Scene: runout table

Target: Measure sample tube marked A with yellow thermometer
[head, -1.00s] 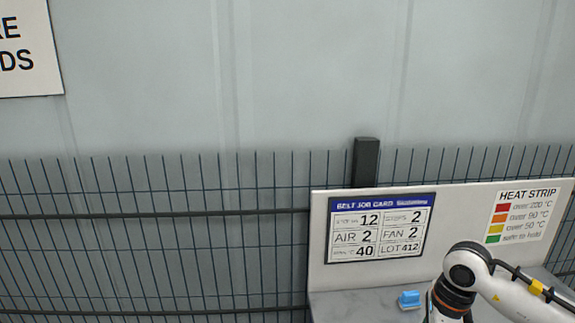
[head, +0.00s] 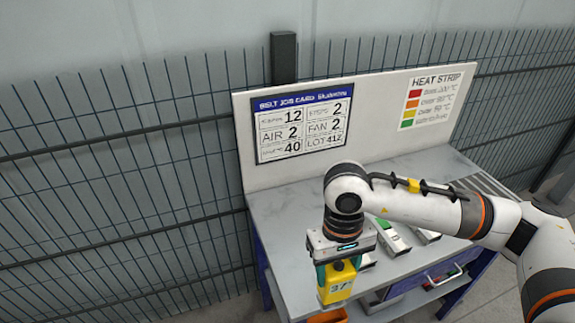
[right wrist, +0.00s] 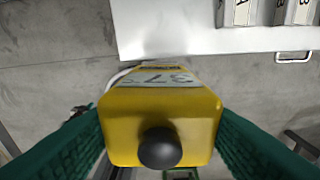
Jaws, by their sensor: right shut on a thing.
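My right gripper (head: 338,270) is shut on the yellow thermometer (head: 337,287), which hangs in front of the table's near edge. Its display shows digits that look like 37. In the right wrist view the thermometer (right wrist: 160,115) sits between the green fingers, with a black round knob facing the camera. A pale block with a mark like A (right wrist: 239,12) lies at the top of that view, beside one marked like B (right wrist: 298,12). I cannot tell whether these are sample tubes or holders. My left gripper is not in view.
The grey table (head: 285,215) has clear room at its left. White and green items (head: 394,240) lie partly behind my right arm. A job card (head: 302,122) and heat strip (head: 428,97) are on the backboard. An orange bin (head: 328,316) is low in front.

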